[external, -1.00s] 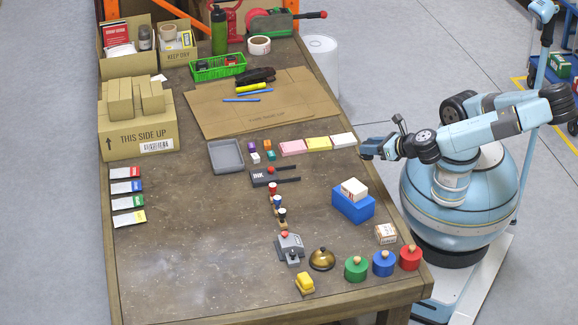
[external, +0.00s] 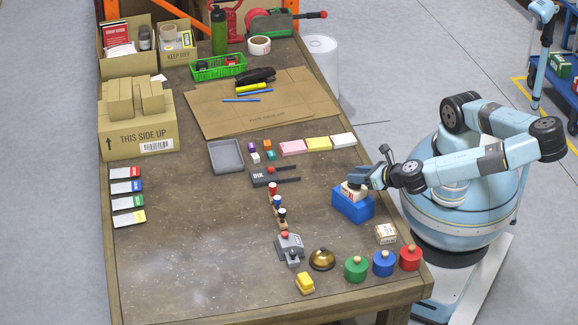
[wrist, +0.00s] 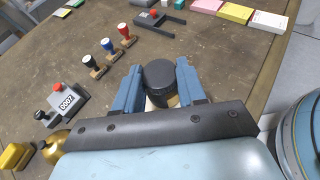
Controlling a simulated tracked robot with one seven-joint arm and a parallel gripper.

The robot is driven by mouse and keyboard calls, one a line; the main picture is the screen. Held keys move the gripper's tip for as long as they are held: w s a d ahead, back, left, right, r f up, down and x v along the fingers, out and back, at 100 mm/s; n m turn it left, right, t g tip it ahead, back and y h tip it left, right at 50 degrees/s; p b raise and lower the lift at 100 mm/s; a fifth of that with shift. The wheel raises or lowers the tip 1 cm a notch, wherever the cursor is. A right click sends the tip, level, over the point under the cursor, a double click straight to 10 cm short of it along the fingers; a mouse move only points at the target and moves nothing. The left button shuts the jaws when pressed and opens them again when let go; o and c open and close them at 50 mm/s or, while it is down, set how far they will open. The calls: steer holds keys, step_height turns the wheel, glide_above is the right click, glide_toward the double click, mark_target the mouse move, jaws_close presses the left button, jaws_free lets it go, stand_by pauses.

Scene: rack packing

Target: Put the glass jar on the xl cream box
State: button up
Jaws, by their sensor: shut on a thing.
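My gripper (wrist: 157,72) is shut on a dark, round-topped thing (wrist: 158,74), which looks like the black lid of the glass jar. The jar's glass body is mostly hidden by the lid and fingers. In the external view my gripper (external: 362,180) is right at a small cream-white box (external: 351,192), which lies on top of a blue box (external: 353,208) near the table's right edge. A pale patch shows just under the lid in the wrist view. I cannot tell whether the jar touches the cream box.
Another small box (external: 385,234) stands nearer the front edge. Green (external: 356,270), blue (external: 384,264) and red (external: 410,258) round knobbed pieces and a brass bell (external: 321,259) line the front. Stamps (external: 277,203) stand to the left.

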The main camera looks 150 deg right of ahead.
steer(key=o, duration=1.1)
steer(key=s+v, duration=0.1)
steer(key=v, duration=1.1)
steer(key=s+f+m+g+y, duration=0.2)
steer(key=s+f+m+y, duration=0.15)
steer(key=f+y, duration=0.2)
steer(key=s+a+r+m+t+y, duration=0.1)
steer(key=s+a+r+m+y, duration=0.2)
steer(key=m+y, duration=0.2)
steer(key=s+a+r+m+t+y, duration=0.1)
steer(key=s+a+r+m+t, duration=0.1)
steer(key=s+r, duration=0.2)
steer(key=s+a+r+m+t+y, duration=0.1)
steer(key=s+r+m+t, duration=0.2)
steer(key=r, duration=0.7)
steer(key=s+a+r+m+t+y, duration=0.1)
steer(key=s+a+r+m+t, duration=0.1)
steer(key=s+r, duration=0.5)
steer(key=shift+a+r+m+t, duration=0.2)
steer(key=shift+a+m+t, duration=0.15)
steer(key=shift+m, duration=0.4)
